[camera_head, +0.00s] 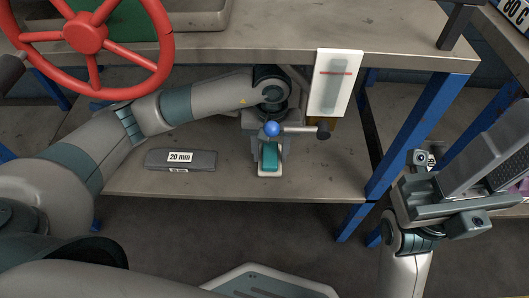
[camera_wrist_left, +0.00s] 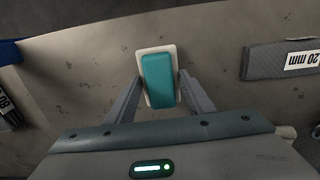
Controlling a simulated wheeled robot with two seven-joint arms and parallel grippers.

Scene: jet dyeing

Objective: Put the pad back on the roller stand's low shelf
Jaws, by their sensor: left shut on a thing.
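The pad (camera_head: 270,159) is a teal block on a whitish base, over the low shelf (camera_head: 325,182) near its front edge. My left gripper (camera_head: 270,150) reaches in under the tabletop and is shut on the pad. The left wrist view shows the pad (camera_wrist_left: 158,80) between the two fingertips (camera_wrist_left: 160,88), extending past them. I cannot tell whether the pad touches the shelf. My right gripper (camera_head: 445,200) is at the right, outside the stand's blue leg. A grey block-like part is beside it, and its jaws do not show clearly.
A grey block marked 20 mm (camera_head: 180,159) lies on the shelf left of the pad. A red handwheel (camera_head: 85,32) stands at the upper left. A white card (camera_head: 334,84) hangs at the tabletop edge. A blue leg (camera_head: 410,135) bounds the shelf's right side; bare shelf lies before it.

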